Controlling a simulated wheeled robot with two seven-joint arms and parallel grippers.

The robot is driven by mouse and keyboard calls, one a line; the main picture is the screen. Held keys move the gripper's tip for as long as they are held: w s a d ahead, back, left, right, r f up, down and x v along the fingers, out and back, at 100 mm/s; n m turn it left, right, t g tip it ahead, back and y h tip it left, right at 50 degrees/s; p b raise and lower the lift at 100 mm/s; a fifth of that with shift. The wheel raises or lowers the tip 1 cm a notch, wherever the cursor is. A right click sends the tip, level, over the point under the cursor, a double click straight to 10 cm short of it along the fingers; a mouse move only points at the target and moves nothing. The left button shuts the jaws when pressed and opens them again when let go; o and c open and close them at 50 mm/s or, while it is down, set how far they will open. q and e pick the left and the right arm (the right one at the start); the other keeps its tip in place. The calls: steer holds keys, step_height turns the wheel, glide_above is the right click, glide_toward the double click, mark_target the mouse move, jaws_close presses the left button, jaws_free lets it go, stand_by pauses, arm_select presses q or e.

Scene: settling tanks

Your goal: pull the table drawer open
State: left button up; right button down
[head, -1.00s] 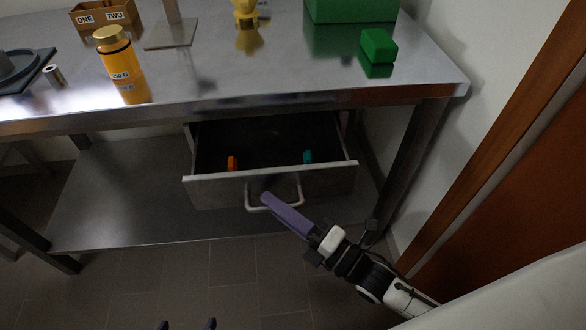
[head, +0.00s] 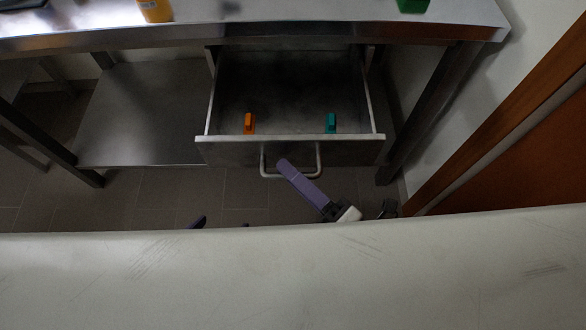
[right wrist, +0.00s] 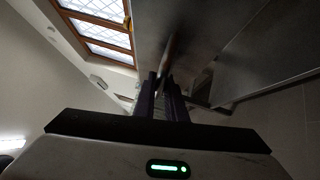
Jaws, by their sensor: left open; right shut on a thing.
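The table drawer (head: 290,152) stands well open below the tabletop in the head view, its inside showing. An orange item (head: 249,123) and a teal item (head: 330,123) stand inside, close behind its front panel. My right gripper (head: 284,165) is shut on the drawer's bar handle (head: 264,160), near the middle of the front. In the right wrist view its purple fingers (right wrist: 166,92) are close together against the handle. My left gripper (head: 221,223) is open and empty, low in the head view; only its purple fingertips show.
The metal table (head: 330,25) has a lower shelf (head: 140,115) left of the drawer. An orange bottle (head: 156,9) and a green object (head: 412,5) show at the top edge. A wall and a brown door (head: 520,165) are close on the right.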

steer(key=c, duration=1.8)
jaws_free()
steer(key=v, duration=1)
steer(key=shift+s+d, duration=0.15)
steer(key=shift+d, duration=0.05)
steer(key=w+d+f+m+g+h+p, duration=0.1)
steer(key=w+d+m+h+p, duration=0.1)
steer(key=m+h, duration=0.35)
steer(key=w+d+f+m+h+p, duration=0.2)
steer(key=w+m, duration=0.1)
steer(key=m, duration=0.6)
steer(key=s+d+f+m+g+h, duration=0.1)
steer(key=m, duration=0.2)
steer(key=s+d+f+m+g+h+p, duration=0.1)
steer(key=f+m+g, duration=0.1)
steer(key=m, duration=0.2)
steer(key=s+d+f+m+g+h+p, duration=0.1)
steer(key=s+m, duration=0.1)
steer(key=m, duration=0.2)
steer(key=shift+d+f+m+g, duration=0.15)
steer(key=shift+m+g, duration=0.1)
steer(key=shift+g, duration=0.15)
